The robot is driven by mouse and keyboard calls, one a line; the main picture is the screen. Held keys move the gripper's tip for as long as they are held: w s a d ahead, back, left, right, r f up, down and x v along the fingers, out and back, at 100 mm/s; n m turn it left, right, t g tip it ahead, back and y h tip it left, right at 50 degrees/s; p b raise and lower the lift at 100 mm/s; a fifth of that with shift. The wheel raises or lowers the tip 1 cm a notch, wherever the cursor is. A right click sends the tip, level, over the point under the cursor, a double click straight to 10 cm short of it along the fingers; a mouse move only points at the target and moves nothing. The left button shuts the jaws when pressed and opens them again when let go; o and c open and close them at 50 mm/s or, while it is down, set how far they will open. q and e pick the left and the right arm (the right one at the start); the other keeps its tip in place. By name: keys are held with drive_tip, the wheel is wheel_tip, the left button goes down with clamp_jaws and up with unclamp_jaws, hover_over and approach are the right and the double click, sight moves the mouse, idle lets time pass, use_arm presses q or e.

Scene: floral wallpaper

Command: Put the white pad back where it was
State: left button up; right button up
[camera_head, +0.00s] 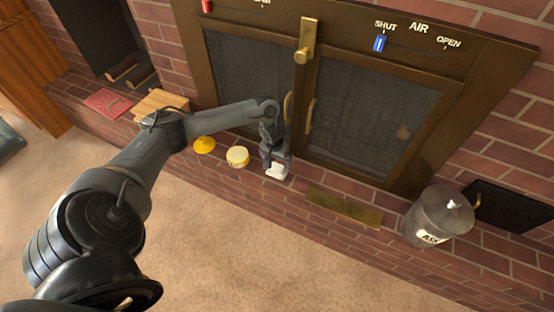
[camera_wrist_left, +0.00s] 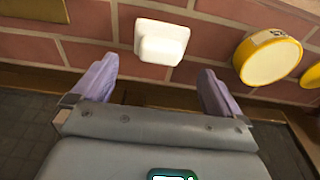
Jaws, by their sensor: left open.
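The white pad (camera_head: 277,171) is a small, rounded white block on the brick hearth ledge in front of the closed fireplace doors. In the left wrist view the pad (camera_wrist_left: 162,42) lies on the bricks, just beyond and between the fingertips, with a visible gap on both sides. My left gripper (camera_head: 274,158) is directly over the pad in the head view and hides part of it. In the wrist view the gripper (camera_wrist_left: 156,76) is open, its two purple-grey fingers wide apart with nothing between them. My right gripper is not in view.
A round yellow-rimmed tin (camera_head: 238,156) and a yellow object (camera_head: 204,145) stand left of the pad. A brass plate (camera_head: 344,208) and a metal bucket (camera_head: 437,215) are to the right. Door handles (camera_head: 310,116) are close by my left wrist.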

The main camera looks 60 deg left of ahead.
use_arm(q)
drive_tip(key=s+d+m+t+h+p, duration=0.3)
drive_tip(key=d+m, duration=0.6)
drive_tip(key=d, duration=2.3)
drive_tip(key=s+r+y, duration=0.1)
drive_tip(key=s+r, duration=0.4)
drive_tip(key=s, duration=0.2)
drive_tip(key=s+r+y+b, duration=0.1)
drive_tip(key=s+r, duration=0.4)
drive_tip(key=s, duration=0.3)
drive_tip(key=shift+s+g, duration=0.15)
drive_tip(key=shift+g, duration=0.25)
drive_tip(key=shift+r, duration=0.2)
